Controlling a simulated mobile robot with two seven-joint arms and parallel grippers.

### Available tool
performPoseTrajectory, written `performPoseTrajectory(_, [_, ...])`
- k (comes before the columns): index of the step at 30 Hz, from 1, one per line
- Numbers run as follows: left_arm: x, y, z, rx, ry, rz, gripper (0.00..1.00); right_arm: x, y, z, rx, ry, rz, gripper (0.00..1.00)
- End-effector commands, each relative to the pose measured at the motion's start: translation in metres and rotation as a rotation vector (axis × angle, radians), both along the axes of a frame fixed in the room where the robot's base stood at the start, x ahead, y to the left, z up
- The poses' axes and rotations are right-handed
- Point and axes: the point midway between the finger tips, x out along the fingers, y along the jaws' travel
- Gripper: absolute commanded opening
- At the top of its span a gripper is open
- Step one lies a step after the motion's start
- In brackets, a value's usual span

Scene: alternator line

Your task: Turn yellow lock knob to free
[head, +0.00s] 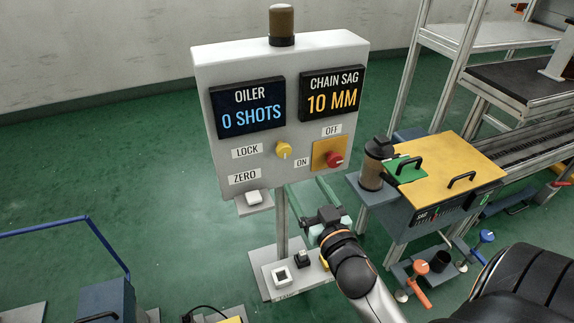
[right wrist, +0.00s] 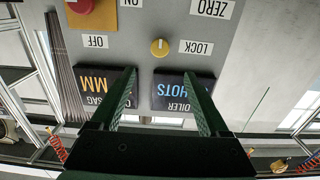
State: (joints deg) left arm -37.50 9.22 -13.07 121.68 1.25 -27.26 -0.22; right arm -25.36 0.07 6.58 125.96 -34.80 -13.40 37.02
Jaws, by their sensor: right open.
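The yellow lock knob (head: 284,150) is on the front of a light grey panel (head: 225,170), right of a LOCK label (head: 248,151). It also shows in the right wrist view (right wrist: 159,47), where the picture is upside down. A pale mark is on the knob, but I cannot surely tell which way it points. My right gripper (head: 305,184) is open and empty, below the knob in the head view. In the right wrist view its two green fingers (right wrist: 161,72) stand apart, with the knob beyond the gap between their tips, not touched. My left gripper is not in view.
A red knob (head: 335,159) on an orange plate sits close to the right of the yellow knob. A white button (head: 254,197) is below the ZERO label. A yellow-topped machine (head: 450,165) stands right. Open green floor lies left of the panel.

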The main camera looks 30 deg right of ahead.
Motion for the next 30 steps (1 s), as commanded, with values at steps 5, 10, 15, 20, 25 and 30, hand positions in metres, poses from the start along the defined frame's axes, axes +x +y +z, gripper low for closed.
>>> performPoseTrajectory(5, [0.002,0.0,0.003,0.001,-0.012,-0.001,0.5,0.02,-0.005,0.002,-0.003,-0.004,0.001,0.79])
performPoseTrajectory(10, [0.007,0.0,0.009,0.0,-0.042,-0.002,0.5,0.049,-0.012,0.002,-0.004,-0.004,0.001,0.79])
performPoseTrajectory(15, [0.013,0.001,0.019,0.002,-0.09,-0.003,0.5,0.079,-0.019,0.002,-0.004,-0.002,0.001,0.79])
performPoseTrajectory(20, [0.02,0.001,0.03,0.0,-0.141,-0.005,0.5,0.101,-0.024,0.001,-0.002,-0.001,0.001,0.79])
performPoseTrajectory(25, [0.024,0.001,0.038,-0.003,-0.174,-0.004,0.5,0.115,-0.027,0.0,-0.002,0.001,0.001,0.79])
performPoseTrajectory(30, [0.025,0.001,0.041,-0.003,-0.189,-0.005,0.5,0.119,-0.029,0.0,-0.001,0.002,0.0,0.79])
